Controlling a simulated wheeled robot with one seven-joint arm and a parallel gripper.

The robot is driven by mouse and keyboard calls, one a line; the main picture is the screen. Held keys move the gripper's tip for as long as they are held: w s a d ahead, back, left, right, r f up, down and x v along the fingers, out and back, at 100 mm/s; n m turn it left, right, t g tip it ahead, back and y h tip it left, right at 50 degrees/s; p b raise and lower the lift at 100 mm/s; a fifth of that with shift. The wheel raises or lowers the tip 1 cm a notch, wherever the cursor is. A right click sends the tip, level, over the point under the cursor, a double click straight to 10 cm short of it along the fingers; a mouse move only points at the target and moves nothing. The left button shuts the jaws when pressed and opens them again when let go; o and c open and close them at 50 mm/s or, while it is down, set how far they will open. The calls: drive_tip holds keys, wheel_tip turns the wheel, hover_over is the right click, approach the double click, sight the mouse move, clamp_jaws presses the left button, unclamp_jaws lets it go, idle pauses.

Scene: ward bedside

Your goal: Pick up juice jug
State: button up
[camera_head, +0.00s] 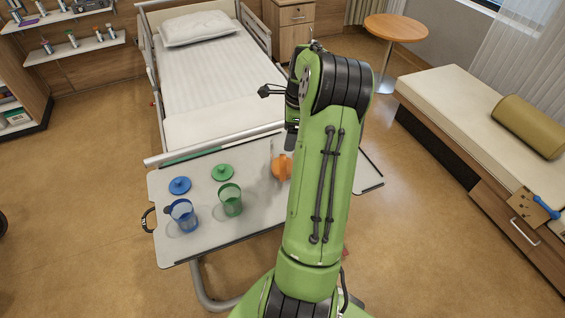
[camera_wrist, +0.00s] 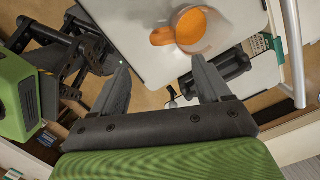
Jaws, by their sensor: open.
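The juice jug (camera_head: 281,168) stands on the overbed table, an orange shape partly hidden by my green arm in the head view. In the wrist view the jug (camera_wrist: 190,27) shows orange inside a clear round body, with an orange handle on its left side. My gripper (camera_wrist: 160,66) is open in the wrist view, its two dark fingers apart with nothing between them. The jug lies beyond the fingertips, toward the top of that view, and is not touched.
The overbed table (camera_head: 190,245) also holds a blue cup (camera_head: 184,215), a green cup (camera_head: 231,200), a blue lid (camera_head: 179,186) and a green lid (camera_head: 222,172), all left of the jug. The bed (camera_head: 210,75) is behind. A bench (camera_head: 455,100) stands right.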

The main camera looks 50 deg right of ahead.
sight(284, 159)
drive_tip(key=f, duration=0.4)
drive_tip(key=w+f, duration=0.1)
drive_tip(key=f, duration=0.3)
drive_tip(key=f+b, duration=0.1)
drive_tip(key=f, duration=0.3)
drive_tip(key=shift+w+a+f, duration=0.2)
drive_tip(key=shift+w+a, duration=0.05)
drive_tip(key=shift+a, duration=0.15)
drive_tip(key=shift+c, duration=0.4)
drive_tip(key=shift+r, duration=0.1)
drive_tip(key=c, duration=1.3)
drive_tip(key=shift+o, duration=0.2)
drive_tip(key=shift+r, duration=0.1)
